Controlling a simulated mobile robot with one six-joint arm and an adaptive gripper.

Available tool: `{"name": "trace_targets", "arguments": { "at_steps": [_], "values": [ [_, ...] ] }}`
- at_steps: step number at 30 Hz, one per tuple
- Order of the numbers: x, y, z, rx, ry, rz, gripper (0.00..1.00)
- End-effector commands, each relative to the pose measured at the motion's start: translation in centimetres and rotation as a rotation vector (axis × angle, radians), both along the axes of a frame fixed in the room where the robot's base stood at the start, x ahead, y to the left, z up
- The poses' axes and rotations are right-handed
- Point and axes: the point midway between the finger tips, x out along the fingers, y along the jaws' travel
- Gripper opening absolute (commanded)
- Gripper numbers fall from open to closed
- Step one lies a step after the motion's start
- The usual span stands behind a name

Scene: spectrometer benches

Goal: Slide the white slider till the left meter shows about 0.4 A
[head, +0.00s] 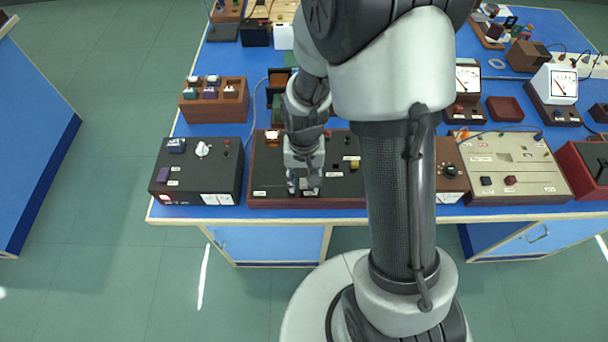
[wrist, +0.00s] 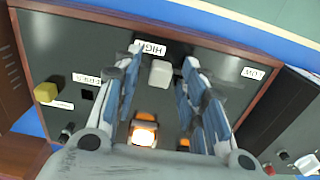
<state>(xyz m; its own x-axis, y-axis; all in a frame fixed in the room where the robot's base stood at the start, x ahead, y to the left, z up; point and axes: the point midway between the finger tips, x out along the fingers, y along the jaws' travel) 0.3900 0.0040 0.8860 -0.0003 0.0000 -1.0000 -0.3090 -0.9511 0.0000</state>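The white slider (wrist: 160,74) shows in the wrist view on a dark panel (wrist: 80,50), beside a HIGH label; a LOW label is farther right. My gripper (wrist: 164,66) is open, with blue-grey fingers on either side of the slider; I cannot tell whether they touch it. In the head view my gripper (head: 304,186) is low over the front edge of the wood-framed panel (head: 265,180), and the slider is not clearly visible. The left meter (head: 467,79) has a white face, partly beside my arm; its reading is too small to make out.
An orange lamp (wrist: 143,133) glows on the panel. A yellow knob (wrist: 46,91) is at its left in the wrist view. A black box (head: 200,172) stands left of the panel, a beige box (head: 510,165) to the right. A second meter (head: 563,85) stands farther right.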

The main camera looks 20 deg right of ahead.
Motion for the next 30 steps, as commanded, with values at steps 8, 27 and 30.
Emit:
{"name": "trace_targets", "arguments": {
  "at_steps": [8, 27, 30],
  "values": [
    [0.2, 0.0, 3.6, 0.000, -0.007, 0.000, 0.38],
    [0.0, 0.0, 12.0, 0.000, -0.001, 0.000, 0.38],
    [0.0, 0.0, 12.0, 0.000, 0.000, 0.000, 0.38]
  ]
}}
